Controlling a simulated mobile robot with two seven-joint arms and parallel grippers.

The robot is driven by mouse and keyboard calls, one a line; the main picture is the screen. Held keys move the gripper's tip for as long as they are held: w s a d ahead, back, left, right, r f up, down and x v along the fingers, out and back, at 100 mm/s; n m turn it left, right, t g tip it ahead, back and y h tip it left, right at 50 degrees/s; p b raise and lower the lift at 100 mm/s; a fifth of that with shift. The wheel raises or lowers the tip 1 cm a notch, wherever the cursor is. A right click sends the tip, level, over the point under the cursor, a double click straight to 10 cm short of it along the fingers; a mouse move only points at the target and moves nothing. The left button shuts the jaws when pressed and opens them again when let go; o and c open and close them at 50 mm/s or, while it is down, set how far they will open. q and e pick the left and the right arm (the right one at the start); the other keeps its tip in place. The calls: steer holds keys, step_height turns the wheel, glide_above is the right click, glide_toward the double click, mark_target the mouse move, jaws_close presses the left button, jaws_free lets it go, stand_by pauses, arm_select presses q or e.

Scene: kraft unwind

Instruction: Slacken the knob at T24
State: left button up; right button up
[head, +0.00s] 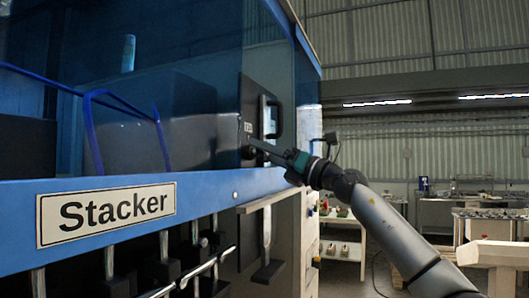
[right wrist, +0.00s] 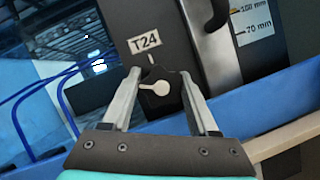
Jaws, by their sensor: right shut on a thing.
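The T24 knob (right wrist: 158,98) is black, with a pale pointer mark that lies to the left in the right wrist view. The T24 label (right wrist: 145,43) is above it, with a short pale tick between label and knob. My right gripper (right wrist: 160,84) is shut on the knob, one finger on each side. In the head view the right gripper (head: 256,147) reaches in from the right to the dark panel, and the knob (head: 248,153) shows as a small dark shape at the fingertips. My left gripper is not in view.
The panel carries a black handle (head: 276,120) just right of the knob and a scale label (right wrist: 252,22) in mm. A blue rail with the Stacker sign (head: 106,213) runs below. Shelves (head: 343,235) and workbenches stand behind my right arm.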

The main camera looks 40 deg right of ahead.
steer(key=shift+n, duration=0.5)
steer(key=shift+n+y+b, duration=0.4)
steer(key=shift+n+y, duration=0.2)
steer(key=shift+n, duration=0.2)
steer(key=n+y, duration=0.2)
steer(key=n, duration=0.1)
steer(key=shift+n+g, duration=0.3)
steer(key=n+g+y+p, duration=0.1)
steer(key=n+y, duration=0.1)
steer(key=n, duration=0.1)
steer(key=shift+r+n, duration=0.1)
steer(key=shift+n, duration=0.3)
steer(key=shift+s+n+g+y+p, duration=0.1)
steer(key=shift+n+g+y+p, duration=0.3)
steer(key=shift+n, duration=0.7)
steer(key=shift+s+n+g+y+p, duration=0.1)
steer(key=shift+n+g+y+p, duration=0.3)
steer(key=shift+n, duration=0.7)
